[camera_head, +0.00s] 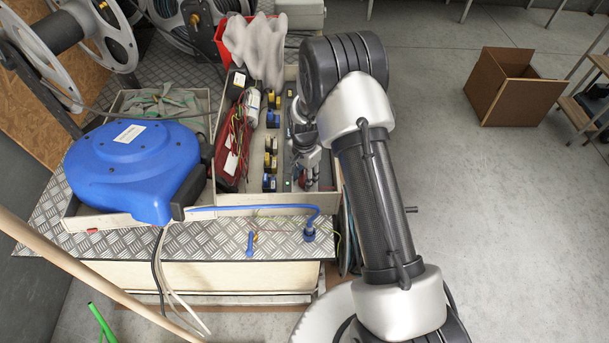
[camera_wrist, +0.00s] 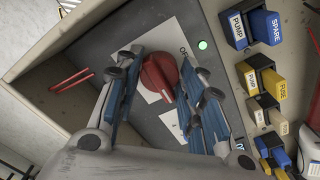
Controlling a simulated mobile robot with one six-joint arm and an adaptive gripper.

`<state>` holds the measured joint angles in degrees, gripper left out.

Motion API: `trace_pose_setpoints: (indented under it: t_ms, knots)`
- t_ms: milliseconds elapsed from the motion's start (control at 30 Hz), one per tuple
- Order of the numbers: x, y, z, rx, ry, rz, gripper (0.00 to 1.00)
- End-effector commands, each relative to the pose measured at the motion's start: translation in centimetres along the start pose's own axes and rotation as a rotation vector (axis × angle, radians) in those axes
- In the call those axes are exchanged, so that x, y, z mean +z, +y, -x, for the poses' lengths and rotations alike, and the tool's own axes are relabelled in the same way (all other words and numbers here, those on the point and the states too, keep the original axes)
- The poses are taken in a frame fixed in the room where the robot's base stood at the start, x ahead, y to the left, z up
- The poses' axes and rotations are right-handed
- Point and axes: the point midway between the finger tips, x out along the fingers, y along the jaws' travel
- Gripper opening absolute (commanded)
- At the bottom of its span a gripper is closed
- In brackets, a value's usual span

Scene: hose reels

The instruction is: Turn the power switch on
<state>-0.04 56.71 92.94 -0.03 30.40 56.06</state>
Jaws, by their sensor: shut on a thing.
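The power switch is a red rotary knob (camera_wrist: 160,73) on a grey panel with white label plates (camera_wrist: 172,118), inside a box compartment. A partly hidden mark beginning with "O" shows on the label above it. A green lamp (camera_wrist: 202,44) glows on the panel beside the knob. My gripper (camera_wrist: 163,80) has its blue-padded fingers on either side of the knob and is shut on it. The fingers hide part of the knob and labels. In the head view my gripper (camera_head: 307,158) reaches down into the right side of the open box, and the knob is mostly hidden.
Labelled plug blocks (camera_wrist: 257,82) stand in a row close beside the panel. A blue hose reel (camera_head: 135,160) sits left of the box (camera_head: 262,199). Grey cloth (camera_head: 256,48) lies behind. Open floor with a cardboard box (camera_head: 513,88) is at the right.

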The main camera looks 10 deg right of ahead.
Motion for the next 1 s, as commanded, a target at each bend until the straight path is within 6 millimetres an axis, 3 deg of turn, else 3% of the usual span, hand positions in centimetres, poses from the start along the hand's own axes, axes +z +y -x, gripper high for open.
trace_pose_setpoints:
  t_ms: [600, 633, 867, 1000]
  knots:
    - [-0.07, 0.02, 0.03, -0.001, -0.001, -0.049, 0.13]
    - [-0.07, 0.02, 0.03, -0.001, 0.0, -0.049, 0.38]
    - [-0.07, 0.0, 0.03, -0.001, 0.0, -0.046, 0.54]
    - [-0.06, 0.0, 0.03, -0.001, 0.0, -0.045, 0.54]
